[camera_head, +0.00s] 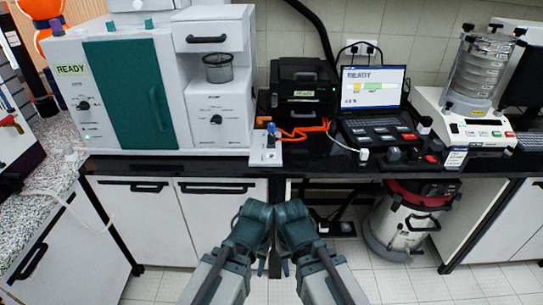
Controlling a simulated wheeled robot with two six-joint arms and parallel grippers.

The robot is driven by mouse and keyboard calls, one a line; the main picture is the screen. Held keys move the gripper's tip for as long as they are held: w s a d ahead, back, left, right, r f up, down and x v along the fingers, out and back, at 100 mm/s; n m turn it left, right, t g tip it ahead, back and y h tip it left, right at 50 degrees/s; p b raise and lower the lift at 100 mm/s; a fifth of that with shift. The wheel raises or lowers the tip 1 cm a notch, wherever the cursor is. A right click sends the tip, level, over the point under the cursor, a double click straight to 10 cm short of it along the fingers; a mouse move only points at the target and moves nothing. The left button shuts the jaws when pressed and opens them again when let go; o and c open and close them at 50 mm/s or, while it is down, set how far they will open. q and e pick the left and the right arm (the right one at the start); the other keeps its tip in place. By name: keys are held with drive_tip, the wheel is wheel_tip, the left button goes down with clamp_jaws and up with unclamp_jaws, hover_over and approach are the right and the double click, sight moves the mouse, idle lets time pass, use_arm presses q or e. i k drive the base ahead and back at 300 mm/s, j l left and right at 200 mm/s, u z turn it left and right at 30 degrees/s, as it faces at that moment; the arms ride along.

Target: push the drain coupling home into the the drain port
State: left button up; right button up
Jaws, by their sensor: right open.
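A pale hose (40,193) lies over the left speckled counter, hangs past its front edge and loops down before the cabinet. A small white end piece (71,153), possibly the drain coupling, sits by the lower left corner of the large white and teal machine (125,90). I cannot make out the drain port or tell whether this piece is seated in anything. My left gripper (262,266) and right gripper (285,267) hang side by side low in front of the bench, away from the hose. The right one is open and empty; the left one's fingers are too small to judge.
A small white box with a blue-topped part (265,148) stands right of the machine. A black case (304,90), a laptop (371,88) and a sieve shaker (470,110) stand farther right. A vacuum cleaner (405,225) stands under the bench. The floor before the cabinets is clear.

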sight(272, 138)
drive_tip(key=i+l, duration=0.75)
drive_tip(key=u, duration=0.05)
